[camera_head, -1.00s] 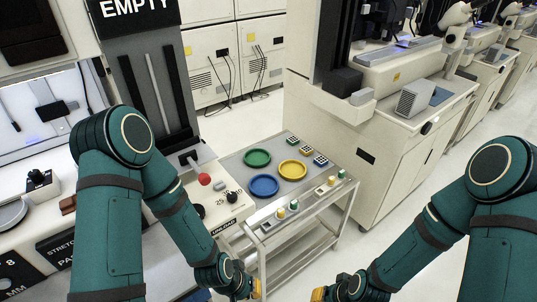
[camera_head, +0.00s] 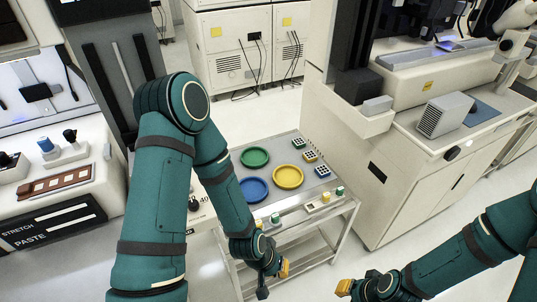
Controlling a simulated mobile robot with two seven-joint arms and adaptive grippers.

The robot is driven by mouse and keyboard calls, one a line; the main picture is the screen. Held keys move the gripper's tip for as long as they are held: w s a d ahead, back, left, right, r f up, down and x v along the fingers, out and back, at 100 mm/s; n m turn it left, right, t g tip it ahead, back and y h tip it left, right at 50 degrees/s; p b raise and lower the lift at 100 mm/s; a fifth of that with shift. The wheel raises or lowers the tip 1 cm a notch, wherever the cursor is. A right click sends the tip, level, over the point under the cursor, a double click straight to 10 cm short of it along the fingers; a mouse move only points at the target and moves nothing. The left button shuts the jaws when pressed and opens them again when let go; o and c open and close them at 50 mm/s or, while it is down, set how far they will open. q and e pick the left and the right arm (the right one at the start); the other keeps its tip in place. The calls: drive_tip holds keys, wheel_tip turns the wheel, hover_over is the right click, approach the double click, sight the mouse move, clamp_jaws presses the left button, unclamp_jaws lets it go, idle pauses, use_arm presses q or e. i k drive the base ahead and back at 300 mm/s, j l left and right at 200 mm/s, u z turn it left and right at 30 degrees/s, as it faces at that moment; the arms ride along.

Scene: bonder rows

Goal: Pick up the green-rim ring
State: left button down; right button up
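The green-rim ring (camera_head: 254,158) lies flat on the grey top of the cart (camera_head: 236,147), at its far left. A yellow ring (camera_head: 288,176) lies to its right and a blue ring (camera_head: 254,189) lies nearer to me. My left gripper (camera_head: 273,279) hangs low by the cart's near side, below and apart from the rings. Its fingers look spread, with nothing seen between them. My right gripper (camera_head: 350,288) is at the lower middle, right of the cart, and its fingers are too unclear to judge.
A large cream machine (camera_head: 400,165) stands close on the right. A bench with knobs and a brown strip (camera_head: 54,185) is on the left. My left forearm covers the cart's left edge.

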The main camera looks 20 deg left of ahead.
sight(251, 157)
drive_tip(key=i+l+u, duration=0.1)
drive_tip(key=i+l, duration=0.25)
drive_tip(key=l, duration=0.25)
drive_tip(key=i+l+u, duration=0.15)
drive_tip(key=u, duration=0.4)
drive_tip(key=i+u, duration=0.1)
drive_tip(key=u, duration=0.25)
drive_tip(key=i+u, duration=0.1)
drive_tip(key=u, duration=0.7)
drive_tip(key=i+u, duration=0.2)
drive_tip(key=i, duration=0.05)
